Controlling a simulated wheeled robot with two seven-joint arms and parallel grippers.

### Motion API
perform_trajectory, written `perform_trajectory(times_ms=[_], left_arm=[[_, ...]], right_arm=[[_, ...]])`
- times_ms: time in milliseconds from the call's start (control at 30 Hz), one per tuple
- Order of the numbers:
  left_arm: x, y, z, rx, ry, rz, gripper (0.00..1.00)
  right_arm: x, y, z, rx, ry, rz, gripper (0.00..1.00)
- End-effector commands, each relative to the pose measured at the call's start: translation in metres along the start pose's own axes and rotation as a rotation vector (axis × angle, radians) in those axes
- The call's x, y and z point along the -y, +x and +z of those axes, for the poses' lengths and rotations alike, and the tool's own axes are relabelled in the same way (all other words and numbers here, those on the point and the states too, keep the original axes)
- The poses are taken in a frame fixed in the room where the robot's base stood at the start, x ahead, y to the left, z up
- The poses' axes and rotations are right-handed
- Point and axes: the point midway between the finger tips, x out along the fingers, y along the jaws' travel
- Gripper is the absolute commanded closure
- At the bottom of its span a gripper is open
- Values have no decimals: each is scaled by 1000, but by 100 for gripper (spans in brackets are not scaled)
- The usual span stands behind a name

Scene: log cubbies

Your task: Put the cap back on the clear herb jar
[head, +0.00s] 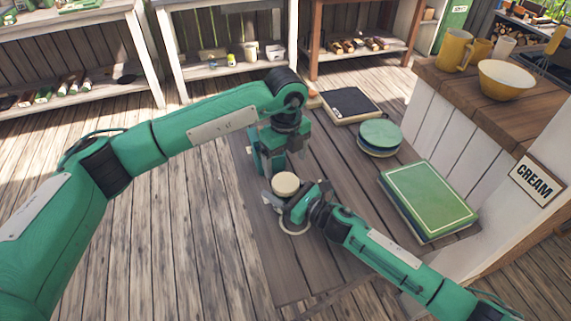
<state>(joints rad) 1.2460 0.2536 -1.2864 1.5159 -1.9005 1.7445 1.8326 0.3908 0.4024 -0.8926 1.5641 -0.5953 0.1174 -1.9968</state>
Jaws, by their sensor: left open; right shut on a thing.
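A round cream cap (286,182) shows top-up near the table's left edge, between my two grippers. The clear jar's body is hardly visible; my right gripper covers the place below the cap. My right gripper (281,203) comes in from the lower right and is shut around what appears to be the jar, just below the cap. I cannot tell from this view how the cap sits on the jar. My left gripper (275,168) points down just behind the cap, open; its fingertips are partly hidden and I see nothing held in it.
A pale ring (294,232) lies partly under my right gripper. On the wooden table (335,255) are a green book (428,197), a round green-topped tin (379,137) and a dark flat slab (350,104). A counter with mugs and a yellow bowl (506,78) stands right.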

Motion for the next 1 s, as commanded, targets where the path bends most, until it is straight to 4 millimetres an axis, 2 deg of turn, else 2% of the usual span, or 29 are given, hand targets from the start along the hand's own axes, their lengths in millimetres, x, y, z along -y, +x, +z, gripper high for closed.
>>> perform_trajectory(times_ms=[200,533,1000], left_arm=[[0,-8,0,0,-65,0,18],[0,-3,-1,-1,-64,1,18],[0,62,0,-1,-64,1,18]], right_arm=[[0,0,0,1,0,0,98],[0,0,0,1,0,0,98],[0,0,0,1,0,0,98]])
